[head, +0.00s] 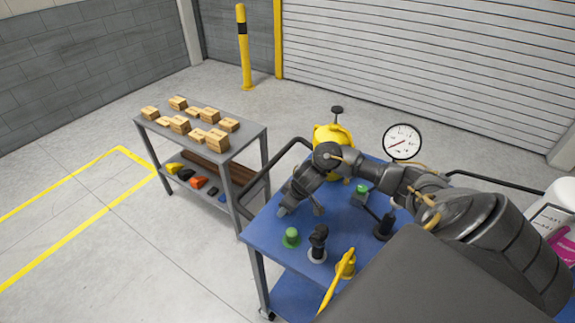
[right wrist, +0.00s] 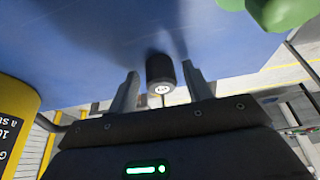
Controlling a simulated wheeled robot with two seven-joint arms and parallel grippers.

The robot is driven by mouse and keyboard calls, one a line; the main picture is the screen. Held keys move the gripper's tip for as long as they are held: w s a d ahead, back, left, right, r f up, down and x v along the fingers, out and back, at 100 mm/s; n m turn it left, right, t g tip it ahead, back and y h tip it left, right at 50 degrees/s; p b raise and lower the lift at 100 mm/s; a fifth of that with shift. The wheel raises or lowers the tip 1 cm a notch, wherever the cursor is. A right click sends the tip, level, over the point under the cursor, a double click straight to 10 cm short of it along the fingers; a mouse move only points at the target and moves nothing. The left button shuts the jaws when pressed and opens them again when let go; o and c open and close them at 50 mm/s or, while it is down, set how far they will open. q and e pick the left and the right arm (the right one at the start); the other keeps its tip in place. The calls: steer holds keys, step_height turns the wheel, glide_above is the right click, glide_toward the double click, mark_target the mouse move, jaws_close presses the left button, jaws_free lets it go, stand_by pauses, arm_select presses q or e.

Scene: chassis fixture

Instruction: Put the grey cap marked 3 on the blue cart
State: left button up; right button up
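In the right wrist view, a dark grey cylindrical cap (right wrist: 160,72) with a small pale mark on its end sits between the fingers of my right gripper (right wrist: 161,88). The mark is too small to read surely. A narrow gap shows on each side of it, so the fingers are open around it. The blue cart (head: 263,228) is below. In the head view my right gripper (head: 301,207) hangs low over the cart's left part; I cannot make out the cap between its fingers there. My left gripper is not in view.
On the cart stand a green cap (head: 291,237), a black knob on a grey base (head: 318,242), a yellow handle (head: 345,266), a black post (head: 385,226) and a yellow tank (head: 322,138). A gauge (head: 402,141) rises behind. A grey cart (head: 245,136) with boxes stands left.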

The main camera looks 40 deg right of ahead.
steer(key=shift+r, duration=0.1)
steer(key=shift+r, duration=0.3)
steer(key=p+v, duration=0.1)
steer(key=v, duration=1)
steer(key=shift+s+r, duration=0.2)
steer(key=shift+r, duration=0.05)
